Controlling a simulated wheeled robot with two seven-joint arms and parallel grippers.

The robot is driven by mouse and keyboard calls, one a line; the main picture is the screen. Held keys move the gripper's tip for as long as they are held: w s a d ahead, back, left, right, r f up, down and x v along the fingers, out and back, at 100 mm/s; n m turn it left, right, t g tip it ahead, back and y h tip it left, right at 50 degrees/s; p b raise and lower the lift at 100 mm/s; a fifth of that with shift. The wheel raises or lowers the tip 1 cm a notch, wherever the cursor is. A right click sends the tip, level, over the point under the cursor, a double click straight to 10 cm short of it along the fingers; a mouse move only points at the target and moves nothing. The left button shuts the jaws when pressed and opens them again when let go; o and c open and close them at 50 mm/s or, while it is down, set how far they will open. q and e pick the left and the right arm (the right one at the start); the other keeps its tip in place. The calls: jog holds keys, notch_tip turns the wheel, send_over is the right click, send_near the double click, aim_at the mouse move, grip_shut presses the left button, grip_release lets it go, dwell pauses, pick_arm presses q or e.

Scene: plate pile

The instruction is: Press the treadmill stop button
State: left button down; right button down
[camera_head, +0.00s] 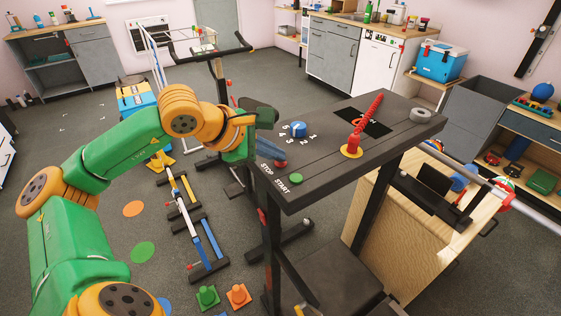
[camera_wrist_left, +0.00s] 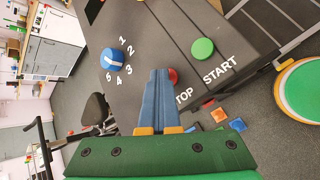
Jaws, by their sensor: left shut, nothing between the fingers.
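The treadmill console (camera_head: 345,125) is a dark slanted panel on posts. The red stop button (camera_head: 280,164) sits at its near left corner, beside the word STOP; the green start button (camera_head: 297,180) is beside START. In the left wrist view, the shut blue fingers (camera_wrist_left: 160,72) partly cover the red button (camera_wrist_left: 174,76) and the first letter of STOP. The right gripper is out of view.
A blue numbered dial (camera_head: 298,130) and a red coiled cord on a yellow-based red piece (camera_head: 352,145) are on the console. A grey tape roll (camera_head: 421,115) lies at its far right. Exercise bike (camera_head: 215,60) stands behind; small cones (camera_head: 207,297) are on the floor.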

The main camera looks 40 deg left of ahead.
aim_at(275, 165)
pick_arm(q)
jog(key=shift+r, duration=0.1)
jog(key=shift+r+p, duration=0.65)
jog(key=shift+p, duration=0.15)
notch_tip(275, 165, up, 5)
jog(key=p, duration=0.4)
jog(key=shift+p, duration=0.35)
dwell(0.4)
